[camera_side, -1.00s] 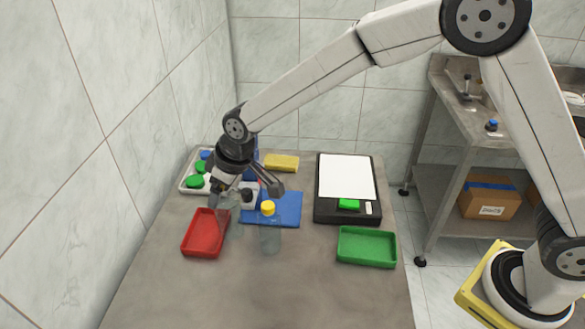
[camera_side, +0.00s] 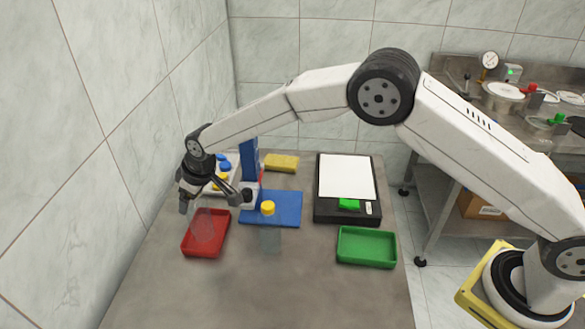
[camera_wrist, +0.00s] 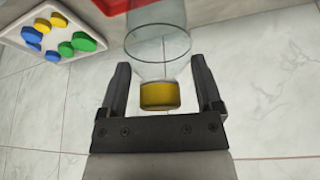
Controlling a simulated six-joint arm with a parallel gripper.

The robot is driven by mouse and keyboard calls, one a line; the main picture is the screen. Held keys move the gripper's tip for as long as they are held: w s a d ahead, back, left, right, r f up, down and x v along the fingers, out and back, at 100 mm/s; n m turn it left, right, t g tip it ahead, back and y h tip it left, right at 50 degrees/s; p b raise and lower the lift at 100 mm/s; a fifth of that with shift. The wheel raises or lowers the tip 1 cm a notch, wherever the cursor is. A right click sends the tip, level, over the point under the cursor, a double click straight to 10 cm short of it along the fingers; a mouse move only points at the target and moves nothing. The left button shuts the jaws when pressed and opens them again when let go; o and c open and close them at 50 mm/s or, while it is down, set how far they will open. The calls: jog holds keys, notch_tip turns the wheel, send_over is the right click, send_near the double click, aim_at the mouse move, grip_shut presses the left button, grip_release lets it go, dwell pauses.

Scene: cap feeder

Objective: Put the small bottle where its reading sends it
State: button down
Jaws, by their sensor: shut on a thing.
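My gripper (camera_side: 210,205) is shut on a small clear bottle (camera_side: 204,229) over the red tray (camera_side: 188,246). In the wrist view, its yellow cap (camera_wrist: 160,95) sits between the fingers and its clear body points away from my gripper (camera_wrist: 163,90). I cannot tell if the bottle's base touches the tray floor. A second clear bottle (camera_side: 270,240) with a yellow cap (camera_side: 268,208) stands upright in front of the blue base plate (camera_side: 287,207).
A green tray (camera_side: 366,260) lies at the right front. A white tray (camera_wrist: 15,35) of loose blue, green and yellow caps lies behind the red tray. A blue post (camera_side: 249,160) rises from the base plate. The front table is clear.

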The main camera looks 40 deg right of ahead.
jog(key=shift+w+a+f, duration=0.15)
jog(key=shift+w+f, duration=0.2)
jog(key=shift+s+d+x, duration=0.1)
jog(key=shift+d+x, duration=0.05)
jog(key=shift+x, duration=0.85)
jog(key=shift+s+d+x, duration=0.1)
jog(key=shift+s+x, duration=0.05)
jog(key=shift+x, duration=0.85)
jog(key=shift+f, duration=0.25)
grip_release()
jog(key=shift+f, duration=0.1)
jog(key=shift+v, duration=6.15)
